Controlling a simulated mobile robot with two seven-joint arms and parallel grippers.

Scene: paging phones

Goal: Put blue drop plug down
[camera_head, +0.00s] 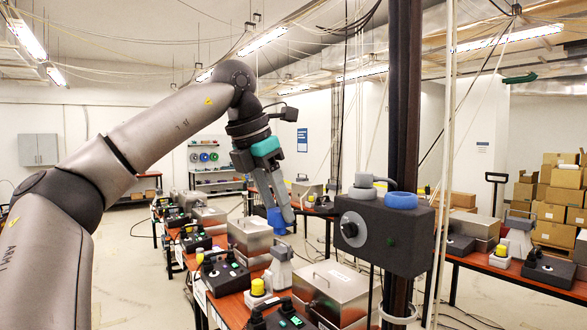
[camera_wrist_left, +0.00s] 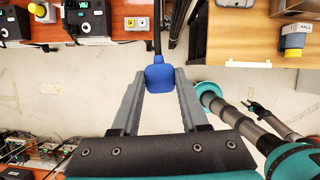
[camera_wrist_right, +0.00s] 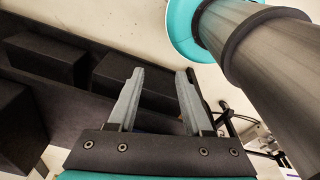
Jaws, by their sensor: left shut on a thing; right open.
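The blue drop plug (camera_head: 278,220) is between the fingers of my left gripper (camera_head: 279,210), which is shut on it. The plug hangs in the air to the left of the dark box on the pole. In the left wrist view the blue plug (camera_wrist_left: 161,77) sits at the tips of my left gripper (camera_wrist_left: 157,77), with a dark cable running up from it. My right gripper (camera_wrist_right: 158,76) is open and empty in the right wrist view. It is outside the head view.
A dark box (camera_head: 384,236) with a round dial is fixed to a dark pole (camera_head: 404,95). A blue ring (camera_head: 401,200) and a grey plug (camera_head: 362,193) sit on its top. Benches with metal boxes (camera_head: 330,287) and black units (camera_head: 225,275) stand behind. Hanging cables are near the pole.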

